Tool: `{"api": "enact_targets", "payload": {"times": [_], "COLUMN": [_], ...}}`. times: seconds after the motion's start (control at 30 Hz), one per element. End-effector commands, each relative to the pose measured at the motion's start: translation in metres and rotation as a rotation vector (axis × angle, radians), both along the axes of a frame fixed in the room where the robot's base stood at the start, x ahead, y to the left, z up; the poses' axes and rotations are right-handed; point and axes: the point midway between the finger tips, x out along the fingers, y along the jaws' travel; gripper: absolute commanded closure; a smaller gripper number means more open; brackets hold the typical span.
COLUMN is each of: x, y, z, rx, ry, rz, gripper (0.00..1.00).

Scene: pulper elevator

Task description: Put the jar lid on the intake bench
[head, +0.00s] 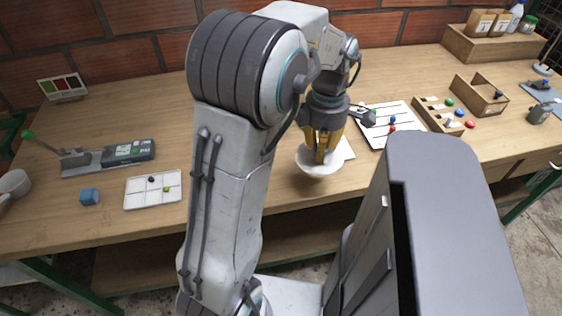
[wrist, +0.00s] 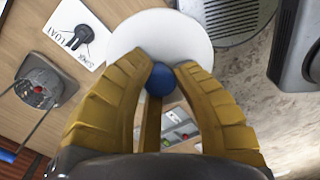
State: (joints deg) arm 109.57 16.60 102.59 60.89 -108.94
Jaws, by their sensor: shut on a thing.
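The knob is hidden by the fingers in the head view. No label shows whether this long bench is the intake bench.
A pegged white board (head: 378,132), wooden tray (head: 432,112) and open box (head: 462,88) stand to the right. A brick wall (head: 130,50) backs the bench.

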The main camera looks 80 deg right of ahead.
Motion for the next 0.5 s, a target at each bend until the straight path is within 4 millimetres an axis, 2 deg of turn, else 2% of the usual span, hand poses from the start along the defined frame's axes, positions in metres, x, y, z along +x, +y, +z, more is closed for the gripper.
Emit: {"api": "enact_targets", "payload": {"times": [0.3,0.5], "x": [0.055,0.081], "y": [-0.024,-0.037], "z": [-0.034,-0.051], "rx": [0.005,0.003], "ry": [-0.001,0.000], "rz": [0.011,0.007], "gripper": [1.00,1.00]}}
